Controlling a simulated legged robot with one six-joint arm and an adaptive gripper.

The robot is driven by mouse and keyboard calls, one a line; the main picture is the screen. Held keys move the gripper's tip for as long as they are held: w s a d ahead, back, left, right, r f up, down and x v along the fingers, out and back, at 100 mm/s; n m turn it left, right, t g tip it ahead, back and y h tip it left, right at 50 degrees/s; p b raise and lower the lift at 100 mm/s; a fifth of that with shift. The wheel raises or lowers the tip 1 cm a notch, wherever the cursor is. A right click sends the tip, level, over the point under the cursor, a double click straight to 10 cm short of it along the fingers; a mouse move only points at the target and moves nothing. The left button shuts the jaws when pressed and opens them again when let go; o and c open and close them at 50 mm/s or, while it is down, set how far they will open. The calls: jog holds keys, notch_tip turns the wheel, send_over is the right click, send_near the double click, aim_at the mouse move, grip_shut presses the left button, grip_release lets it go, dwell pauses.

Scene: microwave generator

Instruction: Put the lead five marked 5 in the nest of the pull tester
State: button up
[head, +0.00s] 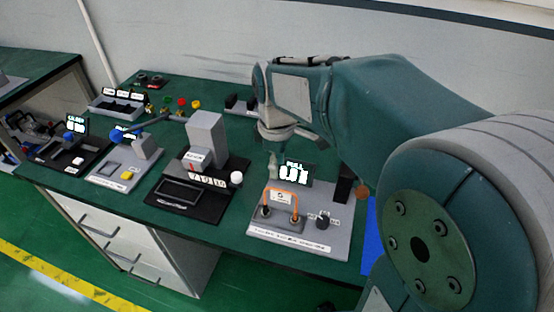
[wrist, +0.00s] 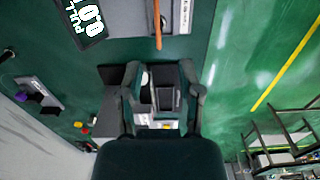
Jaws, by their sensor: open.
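The pull tester (head: 338,243) is a grey plate with a display reading about 0.0, a dark knob and a white front label. An orange lead (head: 297,191) arches over the tester's raised grey block, with its dark ends down at the block and a white tag at its middle. The tag's mark is too small to read. In the wrist view the lead (wrist: 158,30) shows edge-on at the top. My gripper (wrist: 158,68) is open and empty, with both fingers apart. In the head view my gripper (head: 272,165) hangs behind and above the lead, apart from it.
Left of the tester stands a black fixture (head: 186,202) with a tall grey block and number tiles. Further left are a grey device (head: 128,162) with a blue-knobbed lever and a black device (head: 62,155). A blue sheet (head: 370,240) lies right of the tester.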

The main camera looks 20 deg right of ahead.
jog(key=s+r+m+t, duration=0.3)
jog(key=s+m+t, duration=0.2)
jog(key=s+m, duration=0.5)
jog(key=s, duration=0.4)
jog(key=shift+r+m+t, duration=0.2)
jog(key=shift+m+t, duration=0.1)
jog(key=shift+m, duration=0.1)
